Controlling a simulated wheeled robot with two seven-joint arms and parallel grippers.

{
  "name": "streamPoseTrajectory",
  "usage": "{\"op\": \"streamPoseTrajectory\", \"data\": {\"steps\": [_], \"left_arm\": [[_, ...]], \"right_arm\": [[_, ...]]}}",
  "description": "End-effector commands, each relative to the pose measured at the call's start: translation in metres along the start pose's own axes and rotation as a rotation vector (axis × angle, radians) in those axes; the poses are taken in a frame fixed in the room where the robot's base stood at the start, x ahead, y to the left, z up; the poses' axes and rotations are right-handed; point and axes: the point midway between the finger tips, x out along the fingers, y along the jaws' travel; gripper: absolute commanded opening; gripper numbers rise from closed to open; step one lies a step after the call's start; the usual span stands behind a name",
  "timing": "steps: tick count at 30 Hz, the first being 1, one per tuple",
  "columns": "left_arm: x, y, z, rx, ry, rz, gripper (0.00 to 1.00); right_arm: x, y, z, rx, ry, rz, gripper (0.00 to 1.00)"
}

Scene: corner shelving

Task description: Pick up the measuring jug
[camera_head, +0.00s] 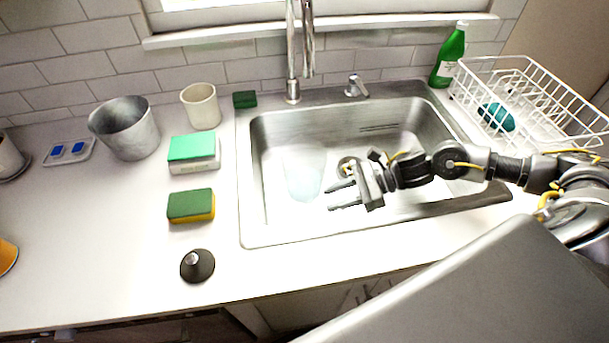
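A pale, bluish, see-through vessel (303,176), which looks like the measuring jug, is in the left half of the sink. Its outline is faint, and I cannot make out a handle or markings. My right gripper (330,197) reaches in from the right over the sink, its fingers pointing left. The two fingers are apart with nothing seen between them. The fingertips are just right of the vessel's lower part; I cannot tell the gap in depth. My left gripper is not in view.
The steel sink (262,215) has a tall faucet (292,60) behind it. A white dish rack (560,95) and a green bottle (450,58) stand at the right. Sponges (191,205), a metal bucket (125,128) and a dark stopper (198,266) are left. The front-left counter is mostly clear.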

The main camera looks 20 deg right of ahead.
Motion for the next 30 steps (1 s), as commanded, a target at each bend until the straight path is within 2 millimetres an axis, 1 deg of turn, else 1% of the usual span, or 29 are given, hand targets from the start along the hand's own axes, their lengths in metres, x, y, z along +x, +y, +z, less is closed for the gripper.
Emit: {"op": "streamPoseTrajectory", "data": {"steps": [1,3,9,11,17,21,24,30], "left_arm": [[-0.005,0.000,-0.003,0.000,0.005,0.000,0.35],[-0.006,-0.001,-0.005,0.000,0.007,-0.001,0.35],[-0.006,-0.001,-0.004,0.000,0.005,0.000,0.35],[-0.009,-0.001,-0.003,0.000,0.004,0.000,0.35],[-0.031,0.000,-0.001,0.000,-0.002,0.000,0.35],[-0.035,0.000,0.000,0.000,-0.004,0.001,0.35],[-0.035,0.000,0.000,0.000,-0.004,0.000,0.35],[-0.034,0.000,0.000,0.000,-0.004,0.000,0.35]], "right_arm": [[0.007,0.000,0.003,0.001,-0.003,0.001,0.35],[0.014,0.000,0.002,0.002,-0.001,0.001,0.35],[0.020,0.000,0.000,0.000,0.001,0.000,0.35],[0.022,0.000,0.002,0.001,-0.001,0.001,0.35],[0.049,-0.004,0.009,0.002,-0.003,0.001,0.35],[0.066,-0.004,0.005,0.001,-0.001,0.001,0.35],[0.071,-0.004,0.003,0.002,0.001,0.000,0.35],[0.071,-0.004,0.002,0.001,0.002,0.000,0.35]]}}
